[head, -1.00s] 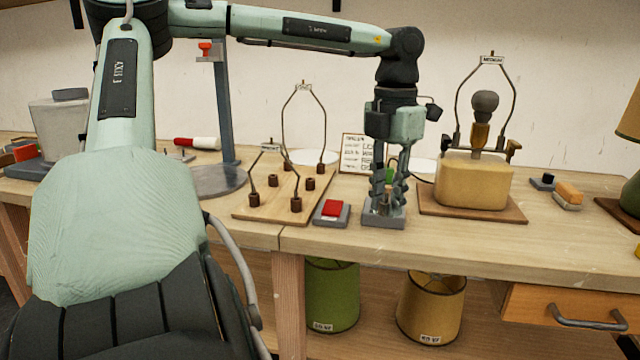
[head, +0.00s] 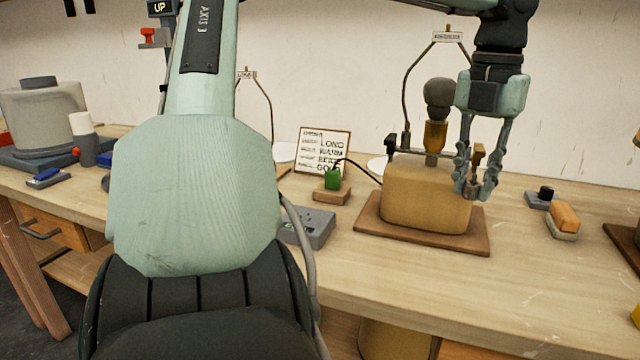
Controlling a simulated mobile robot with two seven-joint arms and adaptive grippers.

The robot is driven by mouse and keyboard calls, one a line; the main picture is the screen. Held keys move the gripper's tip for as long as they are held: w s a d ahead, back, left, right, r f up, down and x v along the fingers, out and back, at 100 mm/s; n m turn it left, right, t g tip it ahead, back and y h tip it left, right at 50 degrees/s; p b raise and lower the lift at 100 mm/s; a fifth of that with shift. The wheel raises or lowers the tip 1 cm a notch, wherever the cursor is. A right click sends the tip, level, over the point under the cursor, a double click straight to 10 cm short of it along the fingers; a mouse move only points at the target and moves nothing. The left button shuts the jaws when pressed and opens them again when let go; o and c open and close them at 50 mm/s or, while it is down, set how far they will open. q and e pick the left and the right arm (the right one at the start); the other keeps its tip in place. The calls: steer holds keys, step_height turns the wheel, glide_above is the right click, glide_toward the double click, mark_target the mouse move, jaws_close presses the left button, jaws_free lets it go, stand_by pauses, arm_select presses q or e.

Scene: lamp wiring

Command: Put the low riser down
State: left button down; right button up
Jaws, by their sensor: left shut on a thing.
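My left gripper (head: 473,192) points down at the right side of the yellow lamp base (head: 425,195), its fingers closed in. A small brass-coloured piece (head: 480,153) shows between the fingers. I take it for the low riser, but it overlaps the lamp's right side fitting, so I cannot tell them apart surely. The lamp base stands on a brown board (head: 372,228) and carries a dark bulb (head: 438,92) and a tall wire harp (head: 405,85). I cannot tell whether the fingers touch the base. My right gripper is out of view.
A grey block (head: 312,232) sits left of the lamp, partly behind my arm. A green piece (head: 332,179) on a wooden block and a framed card (head: 325,150) stand behind it. An orange-topped block (head: 565,217) is at right. The bench front right is clear.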

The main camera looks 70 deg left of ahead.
arm_select(q)
steer(key=shift+d, duration=0.1)
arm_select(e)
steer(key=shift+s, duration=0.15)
arm_select(q)
glide_above(531, 280)
steer(key=f, duration=0.6)
steer(key=shift+s+a+f+p, duration=0.15)
steer(key=shift+a+f+p, duration=0.1)
steer(key=shift+a+p, duration=0.1)
steer(key=shift+w+d+f, duration=0.2)
steer(key=shift+d, duration=0.05)
steer(key=shift+d+f, duration=0.1)
steer(key=shift+f, duration=0.05)
step_height(531, 280, down, 3)
steer(key=shift+f, duration=0.4)
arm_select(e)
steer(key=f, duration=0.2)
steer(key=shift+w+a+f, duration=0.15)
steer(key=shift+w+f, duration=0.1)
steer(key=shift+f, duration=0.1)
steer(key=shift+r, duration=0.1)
